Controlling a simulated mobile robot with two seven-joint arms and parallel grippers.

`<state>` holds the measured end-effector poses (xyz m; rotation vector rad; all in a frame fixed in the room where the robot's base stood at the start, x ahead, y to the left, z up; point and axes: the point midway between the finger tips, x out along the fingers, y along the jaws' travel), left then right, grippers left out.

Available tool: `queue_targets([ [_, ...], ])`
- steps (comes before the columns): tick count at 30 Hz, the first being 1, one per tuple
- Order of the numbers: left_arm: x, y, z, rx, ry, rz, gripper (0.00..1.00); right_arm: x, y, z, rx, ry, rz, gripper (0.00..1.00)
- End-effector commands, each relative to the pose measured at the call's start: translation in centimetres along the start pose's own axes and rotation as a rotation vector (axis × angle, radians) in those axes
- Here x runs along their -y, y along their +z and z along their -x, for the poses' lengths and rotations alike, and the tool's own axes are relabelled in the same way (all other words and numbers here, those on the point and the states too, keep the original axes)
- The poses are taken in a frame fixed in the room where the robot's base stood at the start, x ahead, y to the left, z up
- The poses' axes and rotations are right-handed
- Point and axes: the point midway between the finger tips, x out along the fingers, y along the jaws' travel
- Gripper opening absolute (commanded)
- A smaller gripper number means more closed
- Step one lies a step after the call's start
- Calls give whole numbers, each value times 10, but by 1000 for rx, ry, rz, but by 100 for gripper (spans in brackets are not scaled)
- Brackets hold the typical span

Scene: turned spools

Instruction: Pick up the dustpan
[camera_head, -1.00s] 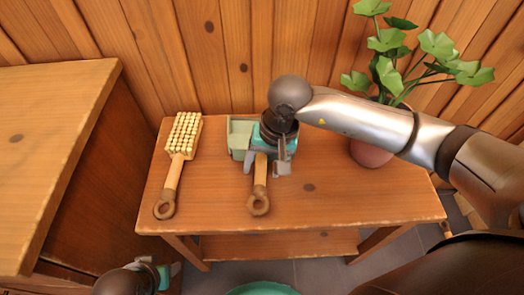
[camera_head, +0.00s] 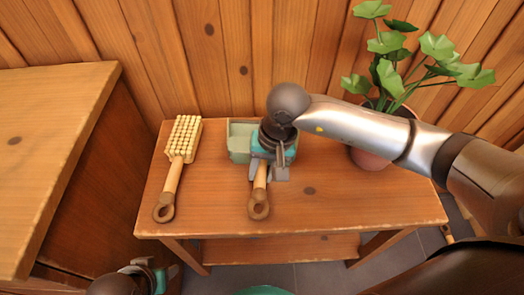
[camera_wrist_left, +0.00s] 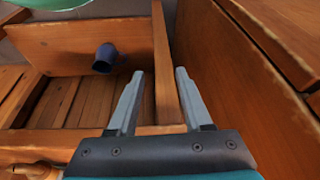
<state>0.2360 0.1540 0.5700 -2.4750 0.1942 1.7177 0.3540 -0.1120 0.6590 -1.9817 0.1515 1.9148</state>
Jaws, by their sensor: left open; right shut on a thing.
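The dustpan (camera_head: 240,140) has a pale green pan and a wooden handle with a brown ring end, and it lies on the small wooden table with the handle toward the front. My right gripper (camera_head: 263,172) points down over it and is shut on the handle near the pan. The gripper hides part of the pan and the upper handle. My left gripper (camera_head: 150,275) is low at the front left, below the table top. In the left wrist view my left gripper (camera_wrist_left: 157,100) is open, with nothing between its fingers.
A brush (camera_head: 180,150) with pale bristles lies left of the dustpan on the table (camera_head: 340,205). A potted plant (camera_head: 370,155) stands behind my right arm. A wooden cabinet (camera_head: 50,130) is at the left.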

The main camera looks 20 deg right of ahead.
Motion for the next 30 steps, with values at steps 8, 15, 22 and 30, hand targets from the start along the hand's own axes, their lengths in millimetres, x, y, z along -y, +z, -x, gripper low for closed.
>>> queue_targets([
  [8,0,0,0,0,0,0,50,0,0,0,0,0,0,0],
  [15,0,0,0,1,1,0,50,0,-1,1,-2,-1,0,0],
  [22,0,0,1,0,1,0,50,1,-1,3,-2,-2,1,0],
  [30,0,10,-16,32,1,-2,50,6,-1,27,-5,-2,2,0],
])
